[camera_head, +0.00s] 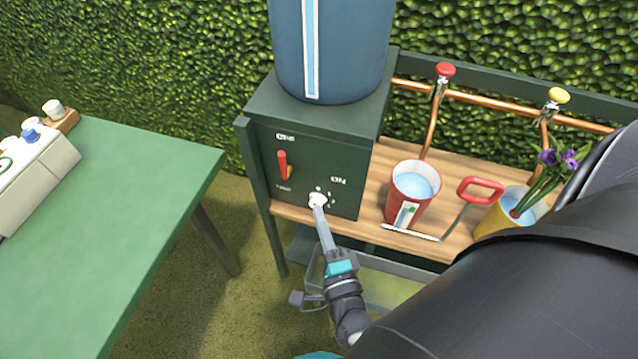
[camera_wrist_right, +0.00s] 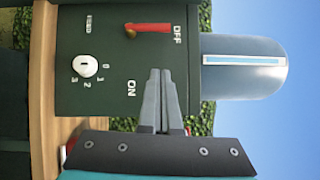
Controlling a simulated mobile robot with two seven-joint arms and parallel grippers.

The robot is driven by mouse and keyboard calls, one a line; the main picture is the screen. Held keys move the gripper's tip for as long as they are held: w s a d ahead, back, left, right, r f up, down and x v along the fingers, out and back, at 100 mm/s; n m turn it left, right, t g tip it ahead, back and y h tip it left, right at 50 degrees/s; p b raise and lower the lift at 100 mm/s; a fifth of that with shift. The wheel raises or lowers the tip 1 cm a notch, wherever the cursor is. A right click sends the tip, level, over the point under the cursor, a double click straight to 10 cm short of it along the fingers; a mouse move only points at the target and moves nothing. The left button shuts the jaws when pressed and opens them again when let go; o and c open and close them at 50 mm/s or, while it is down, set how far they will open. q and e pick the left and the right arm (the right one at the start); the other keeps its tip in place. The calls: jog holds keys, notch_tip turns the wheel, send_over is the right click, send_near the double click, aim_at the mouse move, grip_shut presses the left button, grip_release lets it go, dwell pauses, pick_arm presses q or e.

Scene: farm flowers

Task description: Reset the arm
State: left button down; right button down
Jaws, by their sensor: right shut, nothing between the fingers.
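My right gripper (camera_head: 319,212) is shut and empty, its fingers pointing at the front of a dark green control box (camera_head: 348,190). In the head view its tips overlap the lower edge of a white knob (camera_head: 317,199). In the right wrist view the closed fingers (camera_wrist_right: 158,88) lie to the side of the knob (camera_wrist_right: 85,66), in front of the ON marking; I cannot tell whether they touch the panel. A red lever (camera_head: 284,165) sits at the panel's upper left in the head view. My left gripper is not in view.
A blue tank (camera_head: 345,50) stands on the box. On the wooden shelf (camera_head: 290,213) are a red bucket (camera_head: 400,205) with water, a red-handled tool (camera_head: 480,190) and a yellow bucket (camera_head: 488,222) with purple flowers. A green table (camera_head: 130,215) is at left. My arm covers the lower right.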

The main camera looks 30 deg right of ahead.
jog(key=shift+f, duration=0.1)
jog(key=s+a+f+n+g+y, duration=0.2)
jog(key=s+f+n+g+y, duration=0.15)
jog(key=f+n, duration=0.5)
jog(key=s+a+f+n+g+y, duration=0.3)
jog(key=s+f+n+g, duration=0.15)
jog(key=f, duration=0.75)
jog(key=s+d+f+n+g, duration=0.2)
jog(key=s+f+n+g, duration=0.2)
jog(key=s, duration=0.6)
jog(key=s+d+f+n+g+h+b, duration=0.1)
jog(key=s+d+f+n+g, duration=0.1)
jog(key=s+f+n+g, duration=0.2)
jog(key=s+f+n, duration=0.3)
jog(key=s+f, duration=0.2)
jog(key=s, duration=0.1)
jog(key=shift+d+n+g, duration=0.3)
jog(key=shift+d+g, duration=0.1)
jog(key=shift+s+f, duration=0.1)
